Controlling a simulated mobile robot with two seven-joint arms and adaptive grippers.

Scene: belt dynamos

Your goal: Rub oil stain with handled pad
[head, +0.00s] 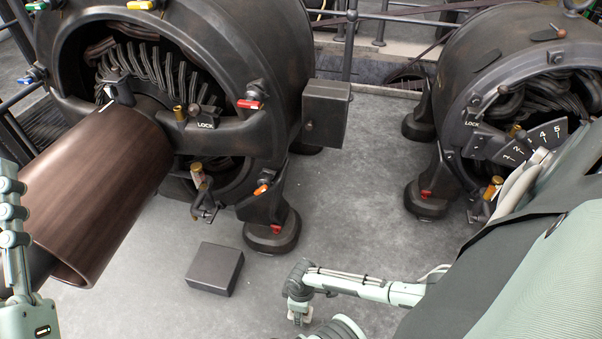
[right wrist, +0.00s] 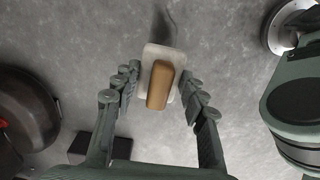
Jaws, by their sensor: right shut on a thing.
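The handled pad (right wrist: 160,84), a pale flat base with a tan block handle, is between the fingers of my right gripper (right wrist: 162,92) in the right wrist view. The gripper is shut on it, with the grey floor behind.
A large dynamo (head: 262,60) with a brown drum (head: 100,190) stands at left, another (head: 470,75) at right. A dark box (head: 215,268) lies on the floor near a dynamo foot (head: 271,236). The floor between the machines (head: 355,200) is clear.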

